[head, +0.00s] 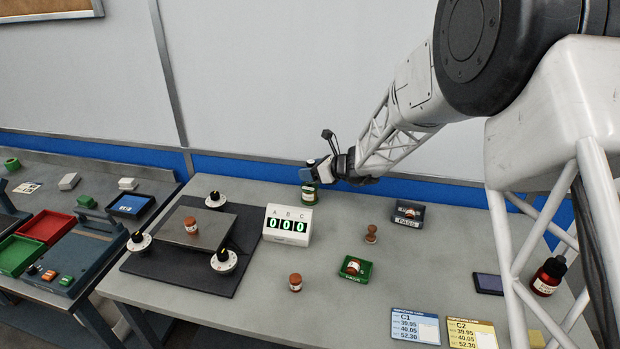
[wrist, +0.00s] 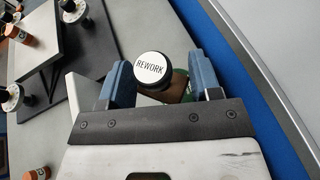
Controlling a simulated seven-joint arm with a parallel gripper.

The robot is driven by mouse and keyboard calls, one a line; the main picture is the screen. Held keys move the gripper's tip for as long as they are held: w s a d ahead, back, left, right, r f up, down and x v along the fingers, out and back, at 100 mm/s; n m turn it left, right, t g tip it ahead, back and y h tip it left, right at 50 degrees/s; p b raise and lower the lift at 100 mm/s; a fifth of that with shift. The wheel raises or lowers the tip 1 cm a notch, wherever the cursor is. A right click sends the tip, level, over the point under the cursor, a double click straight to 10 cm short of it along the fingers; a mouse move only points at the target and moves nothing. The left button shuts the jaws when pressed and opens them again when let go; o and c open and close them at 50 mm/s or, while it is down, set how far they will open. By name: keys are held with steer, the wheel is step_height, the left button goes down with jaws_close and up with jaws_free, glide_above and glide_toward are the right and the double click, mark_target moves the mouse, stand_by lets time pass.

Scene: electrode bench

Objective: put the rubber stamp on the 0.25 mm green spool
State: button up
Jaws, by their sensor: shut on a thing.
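My gripper (head: 311,173) is above the back of the bench. In the wrist view its two blue fingers are shut on a rubber stamp (wrist: 151,70) with a black knob and a white round top reading REWORK. Brown shows below the knob, with a bit of green behind it. In the head view a green spool (head: 309,195) with a pale label stands upright directly below the gripper. The fingers hide much of the stamp, and I cannot tell whether it touches the spool. The spool's label is too small to read.
A counter box (head: 287,225) stands front-left of the green spool. A copper-coloured spool (head: 295,282) stands in front.

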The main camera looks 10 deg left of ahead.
steer(key=shift+w+a, duration=0.3)
steer(key=shift+w, duration=0.3)
steer(key=shift+f, duration=0.15)
steer(key=shift+f, duration=1.65)
steer(key=shift+f, duration=0.15)
steer(key=o, duration=0.9)
steer(key=shift+o, duration=0.2)
steer(key=shift+d+r, duration=0.15)
steer(key=shift+r, duration=0.05)
steer(key=v, duration=1.1)
steer(key=shift+s+d+r, duration=0.15)
steer(key=shift+d+r, duration=0.05)
steer(key=shift+d, duration=0.1)
